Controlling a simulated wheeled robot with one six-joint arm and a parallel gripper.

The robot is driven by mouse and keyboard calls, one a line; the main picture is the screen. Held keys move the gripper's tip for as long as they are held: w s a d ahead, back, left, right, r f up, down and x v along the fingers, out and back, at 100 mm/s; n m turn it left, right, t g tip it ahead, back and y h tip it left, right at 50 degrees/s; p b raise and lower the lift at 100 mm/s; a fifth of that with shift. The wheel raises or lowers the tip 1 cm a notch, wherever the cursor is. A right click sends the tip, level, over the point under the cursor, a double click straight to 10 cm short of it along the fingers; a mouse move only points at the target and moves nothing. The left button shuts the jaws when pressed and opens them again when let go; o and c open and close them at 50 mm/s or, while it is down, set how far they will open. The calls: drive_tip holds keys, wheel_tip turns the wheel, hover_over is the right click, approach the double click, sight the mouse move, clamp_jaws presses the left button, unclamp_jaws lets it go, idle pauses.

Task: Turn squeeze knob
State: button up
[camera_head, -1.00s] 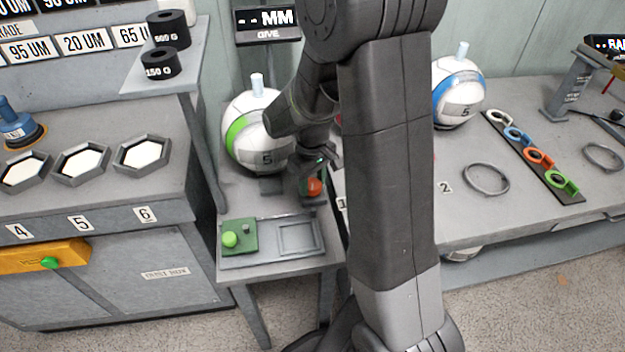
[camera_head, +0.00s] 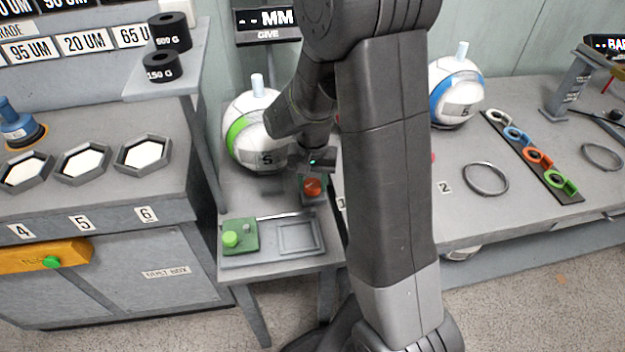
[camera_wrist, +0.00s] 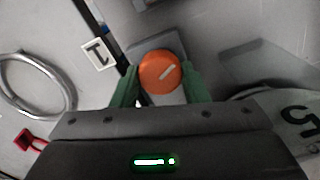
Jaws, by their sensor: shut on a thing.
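The squeeze knob is a round orange-red knob (camera_head: 312,187) on a small dark base on the grey bench, right of the green-striped ball. It also shows in the wrist view as an orange disc (camera_wrist: 160,72) with a pale pointer line slanting up to the right. My gripper (camera_wrist: 161,84) has its green fingers on either side of the knob, shut on it. In the head view my gripper (camera_head: 318,165) is above and behind the knob, and its fingers are largely hidden there.
The green-striped ball (camera_head: 238,137) stands just left of my wrist. A tray with a green button pad (camera_head: 240,236) lies in front. A metal ring (camera_wrist: 38,84) and a number 1 label (camera_wrist: 98,54) lie left of the gripper in the wrist view.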

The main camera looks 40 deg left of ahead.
sight(313, 183)
drive_tip(key=shift+m, duration=0.5)
drive_tip(key=o, duration=1)
drive_tip(key=shift+c, duration=0.2)
drive_tip(key=shift+r, duration=0.15)
wheel_tip(313, 183, up, 14)
drive_tip(key=p, duration=0.1)
drive_tip(key=shift+f+p, duration=0.2)
drive_tip(key=shift+p, duration=0.1)
drive_tip(key=shift+f, duration=0.15)
wheel_tip(313, 183, down, 14)
drive_tip(key=shift+r+b, duration=0.2)
drive_tip(key=shift+b, duration=0.6)
